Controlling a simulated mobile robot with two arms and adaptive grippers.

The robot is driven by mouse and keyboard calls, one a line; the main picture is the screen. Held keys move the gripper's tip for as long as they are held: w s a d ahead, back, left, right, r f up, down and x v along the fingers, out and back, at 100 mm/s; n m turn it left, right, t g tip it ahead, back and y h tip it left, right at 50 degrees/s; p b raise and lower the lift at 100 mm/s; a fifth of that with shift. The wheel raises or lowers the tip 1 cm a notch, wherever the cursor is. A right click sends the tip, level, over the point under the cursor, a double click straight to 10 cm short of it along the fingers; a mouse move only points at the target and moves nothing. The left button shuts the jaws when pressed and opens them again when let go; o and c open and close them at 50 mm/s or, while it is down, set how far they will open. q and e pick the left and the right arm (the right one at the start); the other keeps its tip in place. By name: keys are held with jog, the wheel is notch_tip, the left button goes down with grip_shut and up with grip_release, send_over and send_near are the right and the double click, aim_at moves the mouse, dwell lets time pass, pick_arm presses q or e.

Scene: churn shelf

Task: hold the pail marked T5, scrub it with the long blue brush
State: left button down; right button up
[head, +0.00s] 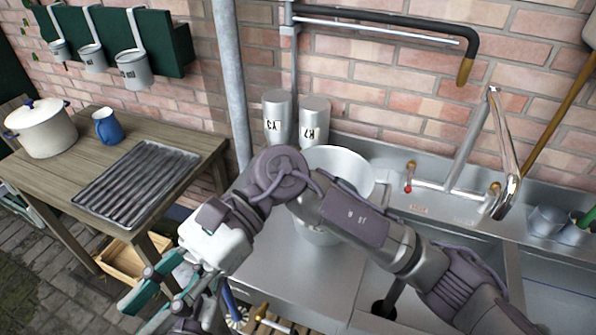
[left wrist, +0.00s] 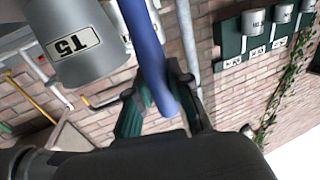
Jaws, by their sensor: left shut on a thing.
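The pail marked T5 (left wrist: 80,45) is grey, close by in the left wrist view, its label facing that camera; that view is upside down. In the head view a pale metal pail (head: 342,160) stands on the drainboard, partly behind my right arm; its label is hidden. My left gripper (left wrist: 158,105) is shut on a thick blue handle (left wrist: 145,45), apart from the pail. A blue handle (head: 229,298) with pale bristles shows low in the head view. My right gripper (head: 155,292) looks open and empty, lower left, away from the pail.
Two grey canisters (head: 277,118) stand by the wall behind the pail. The sink (head: 440,260) and tap (head: 508,170) are right. A wooden table (head: 75,185) at left holds a ridged tray (head: 135,185), a blue mug (head: 108,126) and a cream pot (head: 45,130).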

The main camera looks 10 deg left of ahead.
jog(key=a+r+m+t, duration=0.1)
jog(key=a+r+m, duration=0.35)
jog(key=m, duration=0.35)
jog(key=w+d+f+m+t+h, duration=0.3)
jog(key=w+f+m+t, duration=0.15)
jog(key=w, duration=0.35)
jog(key=w+d+f+m+t+h, duration=0.25)
jog(key=w+d+f+t, duration=0.2)
jog(key=w, duration=0.35)
jog(key=w+d+m+t+h, duration=0.4)
jog(key=w+d, duration=0.6)
jog(key=w, duration=0.2)
jog(key=f, duration=0.8)
jog(key=w+f, duration=0.1)
jog(key=f, duration=0.3)
jog(key=shift+d, duration=0.25)
jog(key=shift+c, duration=0.3)
grip_shut()
